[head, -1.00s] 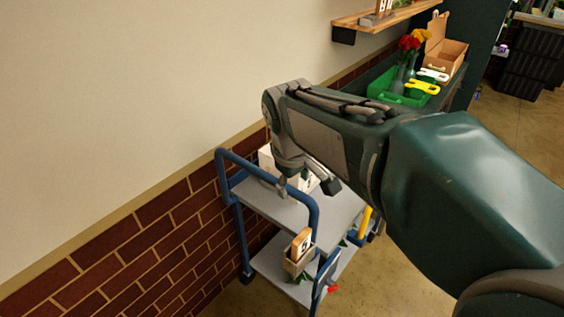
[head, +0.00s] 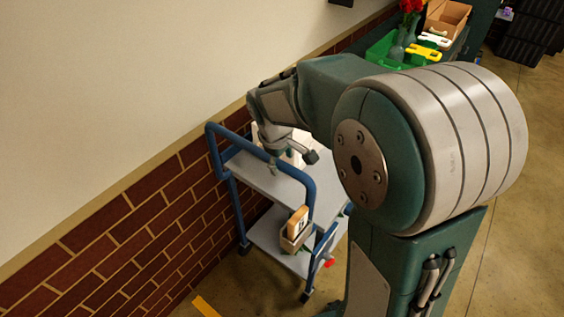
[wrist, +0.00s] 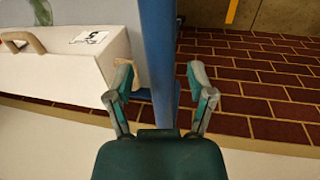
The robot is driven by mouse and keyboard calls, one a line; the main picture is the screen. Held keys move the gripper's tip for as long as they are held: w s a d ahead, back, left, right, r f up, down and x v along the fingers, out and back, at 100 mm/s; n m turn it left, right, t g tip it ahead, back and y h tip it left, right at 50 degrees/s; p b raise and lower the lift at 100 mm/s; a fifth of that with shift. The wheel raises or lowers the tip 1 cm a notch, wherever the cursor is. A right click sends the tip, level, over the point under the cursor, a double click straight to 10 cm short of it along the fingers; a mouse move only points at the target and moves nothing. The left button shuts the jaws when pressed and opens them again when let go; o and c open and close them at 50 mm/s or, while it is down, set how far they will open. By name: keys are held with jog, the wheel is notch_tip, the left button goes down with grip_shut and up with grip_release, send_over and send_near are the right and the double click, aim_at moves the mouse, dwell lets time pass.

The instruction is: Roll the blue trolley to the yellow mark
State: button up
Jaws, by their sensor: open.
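The blue trolley (head: 265,182) stands beside the brick wall, with grey shelves and blue tube rails. My gripper (head: 292,160) is over its upper end rail. In the wrist view my gripper (wrist: 162,84) is open, with a blue rail (wrist: 160,45) running between its fingers; I cannot tell whether either finger touches it. The yellow mark (head: 205,306) is a strip on the floor at the bottom edge, near the wall and apart from the trolley. It also shows in the wrist view (wrist: 232,11).
A white box (wrist: 70,78) with a number card stands on the top shelf. A small crate (head: 294,240) with a card is on the lower shelf. The brick wall (head: 130,225) runs close along the trolley's left. A green tray (head: 385,48) is at the back.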

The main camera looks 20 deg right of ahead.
jog(key=shift+f, duration=0.5)
grip_shut()
